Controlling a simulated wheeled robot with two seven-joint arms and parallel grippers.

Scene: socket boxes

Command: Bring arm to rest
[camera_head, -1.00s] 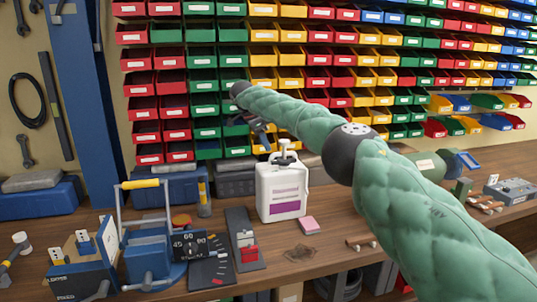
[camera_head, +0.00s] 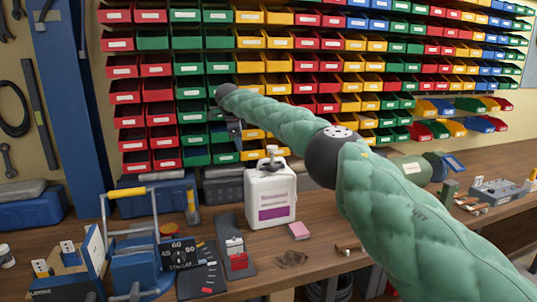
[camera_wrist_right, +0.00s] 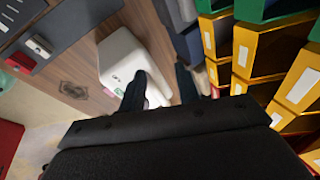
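My right arm, in a green padded sleeve, reaches from the lower right across the head view. Its dark gripper (camera_head: 235,135) is above the workbench (camera_head: 330,243), up and left of a white jug and in front of the bins. In the right wrist view the two dark fingers (camera_wrist_right: 160,88) stand apart with nothing between them. The white jug (camera_head: 270,195) with a purple label stands upright on the bench; it also shows in the right wrist view (camera_wrist_right: 122,58), beyond the fingers. My left gripper is not in view.
Rows of coloured bins (camera_head: 205,64) fill the wall behind the bench. A blue device with a yellow handle (camera_head: 135,255) and a dial panel (camera_head: 178,253) stand at the left. A pink block (camera_head: 299,231) lies by the jug. A grey box (camera_head: 497,190) is at the right.

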